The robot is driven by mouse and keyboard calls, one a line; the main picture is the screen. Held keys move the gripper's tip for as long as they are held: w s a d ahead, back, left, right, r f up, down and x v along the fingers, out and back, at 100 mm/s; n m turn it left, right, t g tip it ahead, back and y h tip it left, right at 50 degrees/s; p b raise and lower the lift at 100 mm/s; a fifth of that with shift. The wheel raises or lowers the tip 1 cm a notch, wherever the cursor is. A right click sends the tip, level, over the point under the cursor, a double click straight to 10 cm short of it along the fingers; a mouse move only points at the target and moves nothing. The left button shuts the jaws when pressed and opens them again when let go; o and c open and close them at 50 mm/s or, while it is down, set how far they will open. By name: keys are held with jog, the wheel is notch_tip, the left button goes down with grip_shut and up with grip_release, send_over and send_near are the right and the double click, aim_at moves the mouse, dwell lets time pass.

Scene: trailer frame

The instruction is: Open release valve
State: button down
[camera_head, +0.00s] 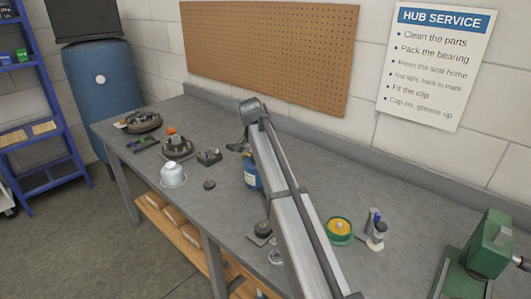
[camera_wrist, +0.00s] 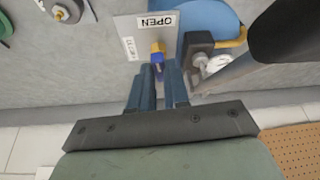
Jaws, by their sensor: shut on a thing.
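In the wrist view, my gripper (camera_wrist: 158,68) is shut on a small valve handle (camera_wrist: 157,57), blue with a yellow end. The handle shows between the two blue-grey fingertips, which cover part of it. Beside it is a grey plate (camera_wrist: 143,32) with a white label reading OPEN, upside down in the picture, and a second, smaller sideways label that is hard to read. A blue tank (camera_wrist: 208,18) is just beyond the plate. In the head view, the tank (camera_head: 251,173) is partly hidden behind my arm, and the handle cannot be made out.
A round gauge (camera_wrist: 216,64) and a dark block (camera_wrist: 198,48) sit close to the right of the fingers in the wrist view. In the head view, the grey bench (camera_head: 225,225) holds several hub parts at left, a green-and-yellow tin (camera_head: 340,230) and a green vise (camera_head: 492,245) at right.

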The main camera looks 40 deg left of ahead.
dwell(0.4)
jog(key=c, duration=1.1)
grip_release()
jog(key=v, duration=1.3)
jog(key=shift+r, duration=0.45)
